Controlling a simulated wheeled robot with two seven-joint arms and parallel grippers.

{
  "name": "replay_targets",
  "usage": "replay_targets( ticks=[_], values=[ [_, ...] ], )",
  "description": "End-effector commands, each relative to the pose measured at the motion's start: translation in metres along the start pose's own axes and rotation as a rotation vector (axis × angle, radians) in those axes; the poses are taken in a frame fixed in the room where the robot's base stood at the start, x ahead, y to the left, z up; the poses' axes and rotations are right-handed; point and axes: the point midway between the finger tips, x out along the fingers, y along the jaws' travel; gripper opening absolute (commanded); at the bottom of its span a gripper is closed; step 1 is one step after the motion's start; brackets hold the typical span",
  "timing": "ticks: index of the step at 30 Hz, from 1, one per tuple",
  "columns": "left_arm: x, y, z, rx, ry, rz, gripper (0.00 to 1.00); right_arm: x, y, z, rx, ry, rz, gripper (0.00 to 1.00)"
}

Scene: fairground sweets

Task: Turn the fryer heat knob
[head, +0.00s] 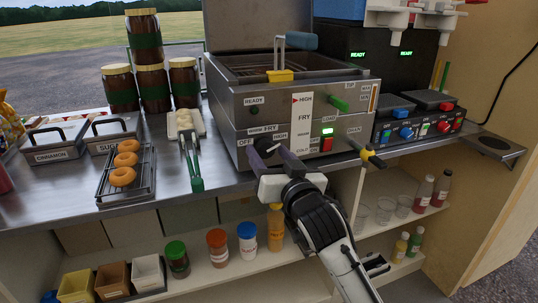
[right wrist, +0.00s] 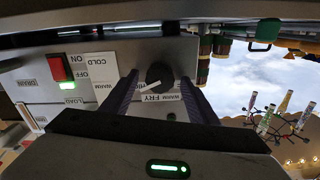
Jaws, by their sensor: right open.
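The steel fryer (head: 240,115) stands on the counter in the middle of the head view. Its dark round heat knob (head: 264,146) is low on the front panel, near OFF, WARM, FRY and HIGH labels. In the right wrist view, which is upside down, the knob (right wrist: 159,74) has a white pointer angled to the lower left, near the FRY label. My right gripper (head: 267,156) is open at the panel. Its purple fingers (right wrist: 158,84) stand on either side of the knob; I cannot tell whether they touch it. My left gripper is not in view.
A yellow-tipped drain handle (head: 373,158) juts out farther right. Green tongs (head: 196,170) and a doughnut rack (head: 127,190) lie to the left.

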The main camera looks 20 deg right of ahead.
Motion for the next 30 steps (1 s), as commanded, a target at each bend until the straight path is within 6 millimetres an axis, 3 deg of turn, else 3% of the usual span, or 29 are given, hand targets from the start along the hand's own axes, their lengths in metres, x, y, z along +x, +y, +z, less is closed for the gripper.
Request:
replay_targets(
  ticks=[10,17,30],
  values=[
    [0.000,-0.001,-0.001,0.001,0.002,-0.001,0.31,0.004,0.000,0.000,0.000,0.000,0.000,0.52],
    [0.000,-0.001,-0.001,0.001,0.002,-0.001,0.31,0.004,0.000,0.000,0.000,0.000,0.000,0.14],
    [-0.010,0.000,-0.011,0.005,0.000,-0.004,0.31,0.004,0.000,-0.003,-0.103,-0.001,0.001,0.13]
  ],
)
